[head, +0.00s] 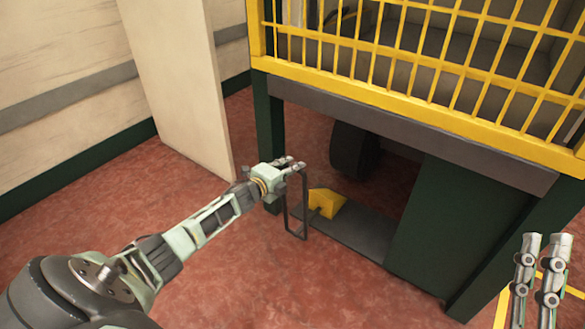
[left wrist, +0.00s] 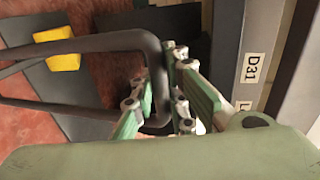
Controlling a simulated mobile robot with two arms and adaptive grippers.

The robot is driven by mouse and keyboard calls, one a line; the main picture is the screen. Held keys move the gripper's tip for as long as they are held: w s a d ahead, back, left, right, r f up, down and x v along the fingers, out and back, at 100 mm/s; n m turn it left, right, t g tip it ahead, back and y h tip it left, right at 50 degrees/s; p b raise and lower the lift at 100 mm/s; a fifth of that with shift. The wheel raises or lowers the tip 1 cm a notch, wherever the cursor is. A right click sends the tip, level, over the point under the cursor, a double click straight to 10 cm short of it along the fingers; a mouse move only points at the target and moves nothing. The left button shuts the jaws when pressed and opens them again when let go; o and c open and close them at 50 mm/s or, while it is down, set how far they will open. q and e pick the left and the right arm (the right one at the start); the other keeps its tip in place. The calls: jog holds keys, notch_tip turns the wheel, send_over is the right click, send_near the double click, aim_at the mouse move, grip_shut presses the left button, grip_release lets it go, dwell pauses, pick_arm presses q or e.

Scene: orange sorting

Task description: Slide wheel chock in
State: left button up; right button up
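The yellow wheel chock (head: 327,202) sits on a dark flat plate (head: 362,232) on the floor, in front of a dark wheel (head: 352,150) and apart from it. A dark looped handle (head: 288,216) stands at the chock's left. My left gripper (head: 293,164) is at the top of this handle. In the left wrist view, its fingers (left wrist: 160,95) are closed around the bar near a corner of the handle (left wrist: 110,42); the chock (left wrist: 57,48) shows at upper left. My right gripper (head: 540,262) is at the lower right, empty, its fingers apart.
A yellow railing (head: 430,105) and grey beam (head: 400,122) overhang the wheel. A dark green panel (head: 455,225) stands right of the plate, and a green post (head: 268,125) is behind the left gripper. A pale board (head: 180,80) leans at the left. Red floor is open in front.

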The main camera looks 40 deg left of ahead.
pick_arm(q)
jog(key=o, duration=0.5)
jog(key=shift+s+a, duration=0.1)
jog(key=shift+a, duration=0.25)
jog(key=shift+d, duration=0.1)
jog(key=shift+s, duration=0.25)
jog(key=s+r, duration=0.2)
jog(key=s, duration=0.9)
jog(key=shift+a+r, duration=0.15)
jog(key=shift+a, duration=0.05)
jog(key=shift+s, duration=0.1)
